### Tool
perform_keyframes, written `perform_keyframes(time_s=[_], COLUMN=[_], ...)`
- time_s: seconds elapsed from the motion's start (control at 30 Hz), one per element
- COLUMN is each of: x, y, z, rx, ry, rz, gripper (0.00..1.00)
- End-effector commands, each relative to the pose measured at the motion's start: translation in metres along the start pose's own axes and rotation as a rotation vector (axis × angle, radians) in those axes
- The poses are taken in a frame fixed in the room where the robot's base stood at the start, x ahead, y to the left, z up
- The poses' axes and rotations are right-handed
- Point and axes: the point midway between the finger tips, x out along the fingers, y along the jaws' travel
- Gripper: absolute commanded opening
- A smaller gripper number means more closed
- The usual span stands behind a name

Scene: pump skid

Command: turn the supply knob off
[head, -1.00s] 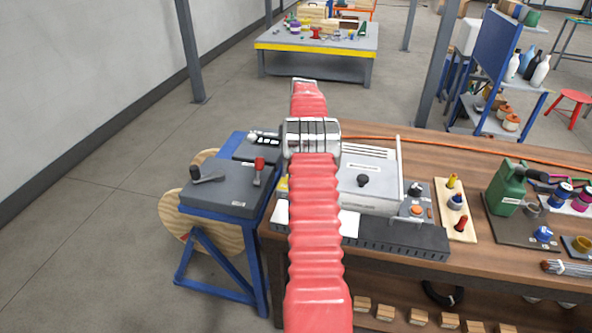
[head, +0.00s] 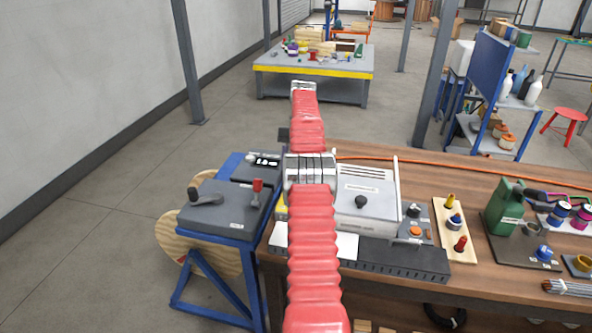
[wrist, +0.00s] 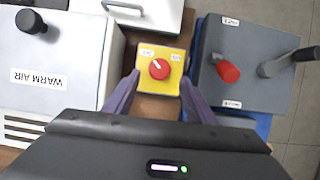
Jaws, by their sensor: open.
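In the wrist view a red round knob (wrist: 159,69) sits on a small yellow box (wrist: 158,86). Its white pointer mark leans toward the upper left label; the two small labels on the box are too blurred to read, so I cannot confirm it is the supply knob. My gripper (wrist: 158,100) is open, with its purple fingers apart on either side of the yellow box's near part, and nothing between them is visibly held. In the head view my red arm covers most of the yellow box (head: 281,213) and hides the gripper.
A white box marked WARM AIR (wrist: 60,62) with a black knob (wrist: 31,22) stands left of the yellow box. A grey box (wrist: 250,75) with a red knob (wrist: 228,71) and a dark lever (wrist: 288,62) stands close on the right.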

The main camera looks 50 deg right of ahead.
Motion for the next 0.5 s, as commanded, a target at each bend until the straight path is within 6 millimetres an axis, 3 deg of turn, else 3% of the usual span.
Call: perform_keyframes(time_s=[0.5], x=[-0.013], y=[0.0], z=[0.001], rx=[0.0], ry=[0.0], rz=[0.0], gripper=[0.51])
